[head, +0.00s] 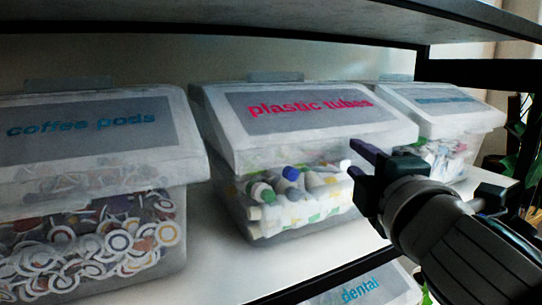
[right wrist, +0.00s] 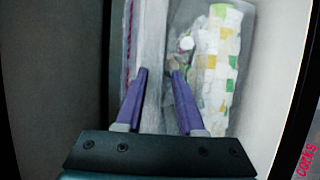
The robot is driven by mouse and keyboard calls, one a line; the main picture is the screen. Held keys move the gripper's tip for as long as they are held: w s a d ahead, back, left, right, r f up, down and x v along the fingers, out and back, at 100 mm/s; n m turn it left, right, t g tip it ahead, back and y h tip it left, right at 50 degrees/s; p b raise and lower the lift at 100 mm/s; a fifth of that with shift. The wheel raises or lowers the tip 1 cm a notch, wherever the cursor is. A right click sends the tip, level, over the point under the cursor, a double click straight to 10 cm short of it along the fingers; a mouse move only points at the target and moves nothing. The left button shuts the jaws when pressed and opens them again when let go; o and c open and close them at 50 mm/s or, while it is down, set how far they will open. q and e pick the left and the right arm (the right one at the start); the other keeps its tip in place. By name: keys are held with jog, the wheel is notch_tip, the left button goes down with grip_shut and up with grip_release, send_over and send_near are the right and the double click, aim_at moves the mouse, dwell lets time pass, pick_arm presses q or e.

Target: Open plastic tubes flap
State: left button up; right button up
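The plastic tubes bin (head: 225,185) stands in the middle of the shelf in the head view. It is clear, with a slanted flap (head: 393,133) that carries a pink "plastic tubes" label (head: 310,108). The flap is down. Tubes and caps (head: 290,190) show through the front wall. My right gripper (head: 357,160) is at the flap's lower right front edge. In the right wrist view its purple fingers (right wrist: 159,73) are apart, with the pale flap edge (right wrist: 152,45) running between them. I cannot tell whether they touch it. My left gripper is not in view.
A coffee pods bin (head: 90,180) stands to the left and another bin (head: 445,120) to the right, partly behind my right arm. A shelf board (head: 290,15) hangs close above the lids. A dental label (head: 360,289) shows below the white shelf (head: 210,255).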

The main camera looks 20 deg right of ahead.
jog(key=shift+w+d, duration=0.15)
jog(key=shift+w, duration=0.25)
jog(key=shift+c, duration=0.4)
grip_shut()
dwell(0.8)
